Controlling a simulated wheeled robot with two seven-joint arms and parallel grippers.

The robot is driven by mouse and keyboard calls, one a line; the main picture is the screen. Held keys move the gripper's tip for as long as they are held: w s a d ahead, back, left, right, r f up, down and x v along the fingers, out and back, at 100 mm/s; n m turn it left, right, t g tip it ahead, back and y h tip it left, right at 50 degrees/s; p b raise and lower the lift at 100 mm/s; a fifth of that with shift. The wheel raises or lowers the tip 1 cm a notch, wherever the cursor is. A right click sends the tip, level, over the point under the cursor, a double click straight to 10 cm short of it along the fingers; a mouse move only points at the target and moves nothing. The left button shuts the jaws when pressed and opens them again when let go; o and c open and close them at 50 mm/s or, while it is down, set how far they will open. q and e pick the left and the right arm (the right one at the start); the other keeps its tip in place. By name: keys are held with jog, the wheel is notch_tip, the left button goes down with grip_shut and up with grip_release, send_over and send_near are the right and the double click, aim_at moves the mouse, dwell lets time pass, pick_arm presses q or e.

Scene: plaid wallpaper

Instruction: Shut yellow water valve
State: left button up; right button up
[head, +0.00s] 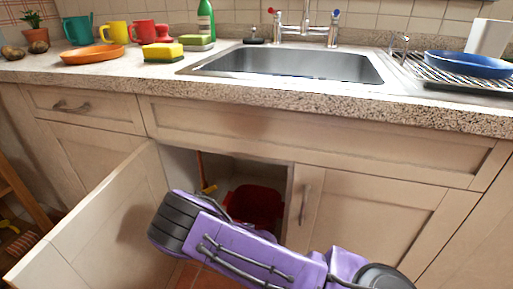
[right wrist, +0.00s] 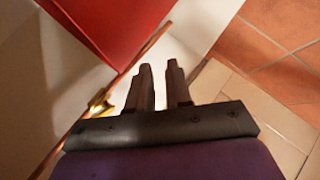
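The yellow water valve (head: 209,188) sits on a thin copper pipe (head: 201,165) inside the open cabinet under the sink. In the right wrist view the yellow valve (right wrist: 100,104) is left of my right gripper (right wrist: 160,66), partly hidden behind the gripper's base. The right gripper's two dark fingers are apart with a gap between them and nothing in it. They do not touch the valve. In the head view my purple arm crosses in front of the cabinet opening, and the right gripper's fingers do not show there. My left gripper is in neither view.
The cabinet's left door (head: 85,225) stands open. The right door (head: 360,215) is shut. A red container (head: 258,203) stands inside, right of the valve, and fills the upper left of the wrist view (right wrist: 105,25). Sink (head: 290,64) and counter are above.

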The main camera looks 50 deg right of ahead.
jog(key=s+f+m+g+h+b, duration=0.1)
jog(key=s+f+m+g, duration=0.3)
jog(key=s+f, duration=0.3)
jog(key=shift+s+d+m, duration=0.45)
jog(key=shift+s+m, duration=0.35)
jog(key=shift+s, duration=0.9)
